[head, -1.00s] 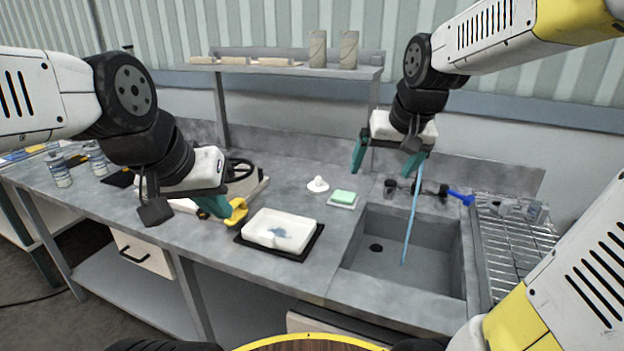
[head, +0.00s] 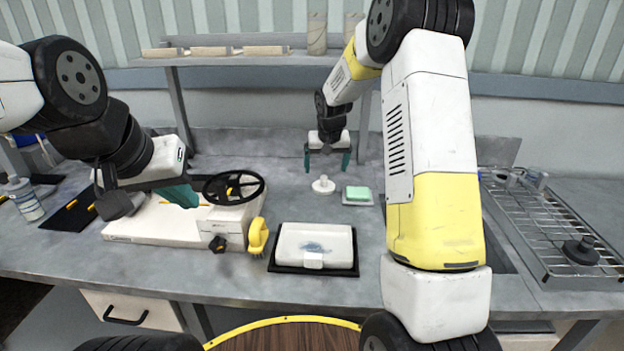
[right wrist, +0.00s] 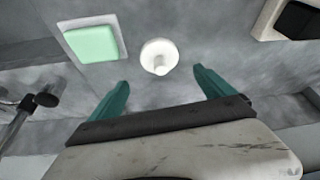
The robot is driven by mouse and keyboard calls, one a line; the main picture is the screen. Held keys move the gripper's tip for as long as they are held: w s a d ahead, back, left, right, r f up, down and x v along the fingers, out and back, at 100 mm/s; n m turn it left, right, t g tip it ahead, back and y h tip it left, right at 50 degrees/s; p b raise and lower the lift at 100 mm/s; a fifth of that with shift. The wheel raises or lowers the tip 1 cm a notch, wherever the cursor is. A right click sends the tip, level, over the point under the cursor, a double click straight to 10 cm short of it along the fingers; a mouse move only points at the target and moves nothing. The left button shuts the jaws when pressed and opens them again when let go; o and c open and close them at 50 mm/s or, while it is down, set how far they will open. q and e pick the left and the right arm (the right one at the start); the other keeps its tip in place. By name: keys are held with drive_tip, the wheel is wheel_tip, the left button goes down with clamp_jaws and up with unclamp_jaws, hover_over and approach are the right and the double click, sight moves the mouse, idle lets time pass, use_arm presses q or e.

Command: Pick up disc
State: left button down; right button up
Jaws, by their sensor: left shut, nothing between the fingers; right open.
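A small white disc (head: 323,186) with a raised knob lies on the grey counter, left of the green sponge. My right gripper (head: 327,168) is open and empty above and slightly behind the disc. In the right wrist view the disc (right wrist: 160,57) lies between and just beyond the two teal fingertips (right wrist: 160,76), on the counter and apart from them. A black disc with a knob (head: 580,251) lies on the wire rack at the right. My left gripper (head: 188,197) is shut and empty above the white board machine.
The green sponge (head: 358,193) sits on a small dish right of the white disc. A white tray (head: 315,240) on a black mat is in front. A machine with a black handwheel (head: 234,188) stands left. My right arm hides much of the sink.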

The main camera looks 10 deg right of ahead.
sight(324, 177)
drive_tip(key=x, duration=0.7)
drive_tip(key=shift+s+a+f, duration=0.15)
drive_tip(key=shift+s, duration=0.05)
drive_tip(key=c, duration=1.6)
